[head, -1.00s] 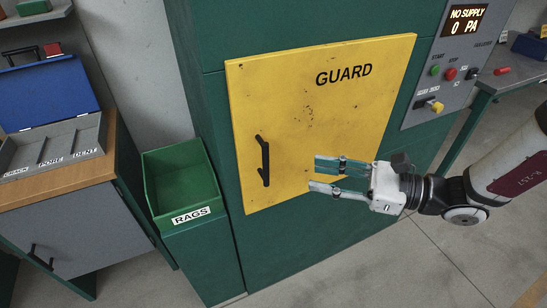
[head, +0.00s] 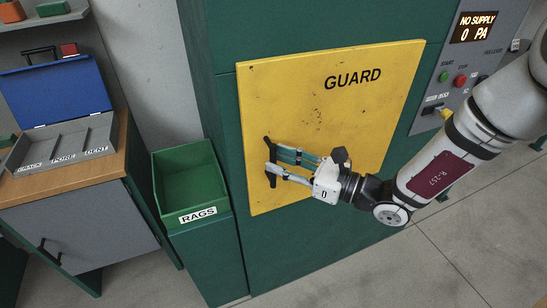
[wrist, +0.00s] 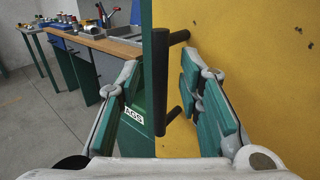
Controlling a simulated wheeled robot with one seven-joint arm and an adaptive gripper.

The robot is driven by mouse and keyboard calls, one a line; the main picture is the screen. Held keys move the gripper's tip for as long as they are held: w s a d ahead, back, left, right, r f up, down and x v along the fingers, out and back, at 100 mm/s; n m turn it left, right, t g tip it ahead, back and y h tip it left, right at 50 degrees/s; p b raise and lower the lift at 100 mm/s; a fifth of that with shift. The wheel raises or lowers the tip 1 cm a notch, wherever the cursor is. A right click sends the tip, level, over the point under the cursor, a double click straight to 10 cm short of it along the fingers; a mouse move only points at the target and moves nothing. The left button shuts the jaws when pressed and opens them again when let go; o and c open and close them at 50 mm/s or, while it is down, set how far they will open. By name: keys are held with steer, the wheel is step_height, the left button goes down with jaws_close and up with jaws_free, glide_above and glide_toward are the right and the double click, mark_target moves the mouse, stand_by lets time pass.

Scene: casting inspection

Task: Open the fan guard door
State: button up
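The yellow fan guard door (head: 345,120), marked GUARD, is shut flush in the green cabinet. Its black bar handle (head: 268,150) stands upright near the door's left edge. My gripper (head: 274,163) is at the handle, its fingertips reaching it in the head view and partly covering it. In the wrist view the handle (wrist: 160,80) rises between my two green-padded fingers (wrist: 163,92), with a gap on each side. The fingers are open and do not appear to touch the bar.
A green RAGS bin (head: 190,185) stands left of the door, beside a wood-topped bench (head: 90,170) with a blue-lidded sorting tray (head: 70,143). A control panel (head: 470,70) reading NO SUPPLY 0 PA is at the right. The floor in front is clear.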

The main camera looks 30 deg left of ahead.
steer(key=shift+a, duration=1.25)
jaws_close()
steer(key=shift+d, duration=0.1)
